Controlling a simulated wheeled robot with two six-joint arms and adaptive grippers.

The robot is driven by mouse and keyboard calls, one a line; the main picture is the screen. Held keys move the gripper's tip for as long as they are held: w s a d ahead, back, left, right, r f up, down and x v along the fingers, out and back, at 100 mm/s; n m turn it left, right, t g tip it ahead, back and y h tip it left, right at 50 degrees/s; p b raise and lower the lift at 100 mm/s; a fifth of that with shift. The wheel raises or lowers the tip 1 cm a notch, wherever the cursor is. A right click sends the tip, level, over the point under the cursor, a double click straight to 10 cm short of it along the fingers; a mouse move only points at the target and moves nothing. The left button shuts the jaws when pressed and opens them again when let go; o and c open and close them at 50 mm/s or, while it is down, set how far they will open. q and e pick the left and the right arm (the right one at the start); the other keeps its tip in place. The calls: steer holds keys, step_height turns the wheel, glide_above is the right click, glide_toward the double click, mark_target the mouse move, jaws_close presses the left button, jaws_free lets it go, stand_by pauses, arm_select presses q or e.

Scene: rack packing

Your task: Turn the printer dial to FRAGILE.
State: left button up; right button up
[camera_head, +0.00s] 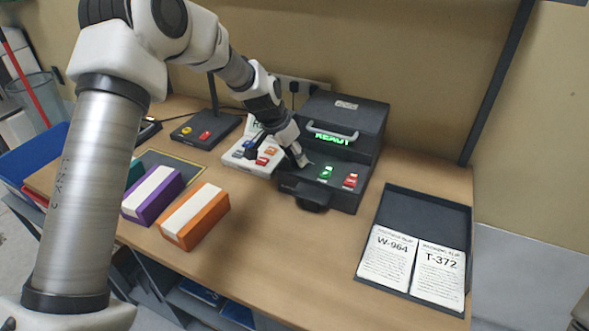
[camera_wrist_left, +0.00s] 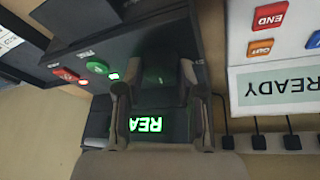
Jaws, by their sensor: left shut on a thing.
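The printer (camera_head: 350,118) is a dark box on the table with a lit green READY display (camera_head: 333,137). It also shows in the wrist view (camera_wrist_left: 75,160). Its sloping front panel carries a green button (camera_head: 326,173) and a red button (camera_head: 350,180). My left gripper (camera_head: 302,161) reaches down to the left end of this panel. In the wrist view its two fingers (camera_wrist_left: 158,92) straddle a dark part on the panel, where they are shut on the dial. The dial is mostly hidden by the fingers, so its setting cannot be read. My right gripper is not in view.
A white panel with colored buttons (camera_head: 243,156) stands just left of the printer. Purple (camera_head: 150,195) and orange (camera_head: 195,215) boxes lie at front left. A dark tray (camera_head: 425,205) with two packing slips is at right. Table before the printer is clear.

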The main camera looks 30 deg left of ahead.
arm_select(q)
steer(key=m+b, duration=0.1)
steer(key=m+h, duration=0.1)
steer(key=shift+f+m+g+b, duration=0.3)
steer(key=shift+m+b, duration=0.05)
steer(key=shift+m, duration=0.05)
steer(key=shift+r+m+g+h+b, duration=0.1)
steer(key=shift+m+g+h+b, duration=0.4)
steer(key=shift+m, duration=1.1)
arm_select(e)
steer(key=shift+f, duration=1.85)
arm_select(q)
steer(key=o, duration=1.1)
steer(key=shift+w, duration=0.1)
steer(key=shift+o, duration=0.2)
steer(key=shift+w, duration=0.1)
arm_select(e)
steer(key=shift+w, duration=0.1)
arm_select(q)
steer(key=shift+r, duration=0.1)
